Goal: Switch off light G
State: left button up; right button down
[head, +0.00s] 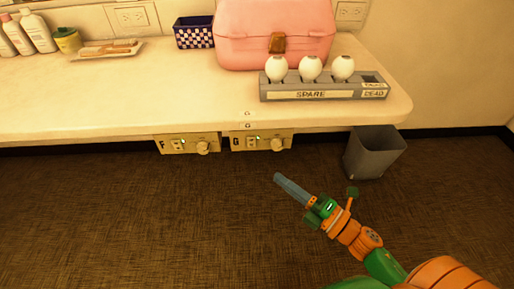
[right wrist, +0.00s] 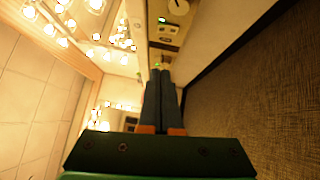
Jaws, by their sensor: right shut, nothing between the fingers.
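Under the counter's front edge in the head view is control box G (head: 262,141), with a small lit green lamp, a switch on its left and a round knob (head: 277,144) on its right. A "G" label (head: 247,126) is on the counter edge above it. My right gripper (head: 279,179) is shut and empty, its fingertips below box G and apart from it in the picture. In the right wrist view the shut fingers (right wrist: 160,72) point toward a control panel with a green lamp near the tips; I cannot read its letter. My left gripper is not in view.
Similar box F (head: 188,143) is left of G, also with a green lamp. A grey bin (head: 374,153) stands at the right. On the counter (head: 130,100) are a pink case (head: 275,35) and a grey "SPARE" holder (head: 323,86) with white bulbs. Lit bulbs (right wrist: 62,42) show in the wrist view.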

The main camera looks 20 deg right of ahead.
aim_at(251, 142)
jog(key=w+a, duration=0.1)
jog(key=w, duration=0.2)
jog(key=w+a, duration=0.1)
jog(key=w, duration=0.3)
jog(key=w+r, duration=0.1)
jog(key=w, duration=0.3)
jog(key=shift+a, duration=0.4)
jog(key=shift+r, duration=0.1)
